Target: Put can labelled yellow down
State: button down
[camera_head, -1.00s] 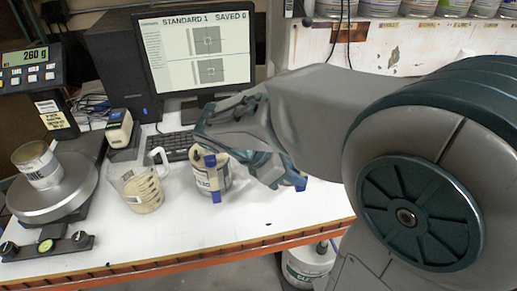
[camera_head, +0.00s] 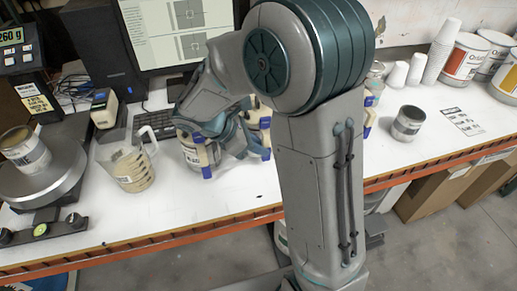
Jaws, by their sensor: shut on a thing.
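My gripper (camera_head: 228,148) is low over the white worktop (camera_head: 225,196), in front of the keyboard, partly covered by my own arm. It is shut on a pale can (camera_head: 187,150), whose left side shows beside a beige, blue-tipped piece. The can looks upright and at or very near the worktop; I cannot tell whether it touches. Its label is too small to read, so I cannot confirm the word yellow.
A measuring jug (camera_head: 128,168) stands close left of the can, with a scale (camera_head: 48,178) carrying an open can (camera_head: 25,152) farther left. A monitor (camera_head: 180,35) is behind.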

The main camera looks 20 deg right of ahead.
jog(key=shift+f, duration=0.85)
jog(key=c, duration=1.4)
grip_release()
jog(key=shift+f, duration=0.15)
jog(key=shift+o, duration=0.2)
jog(key=v, duration=1.2)
jog(key=s+d+m+t+y, duration=0.1)
jog(key=s+d+m+y, duration=0.3)
jog(key=s+m, duration=0.3)
jog(key=s+d+m+t+y, duration=0.2)
jog(key=s+d+m+y, duration=0.2)
jog(key=s+m, duration=0.3)
jog(key=m+y, duration=0.1)
jog(key=m, duration=0.2)
jog(key=shift+s+d+f+m+b, duration=0.2)
jog(key=shift+s+f+m+b, duration=0.1)
jog(key=shift+s, duration=0.05)
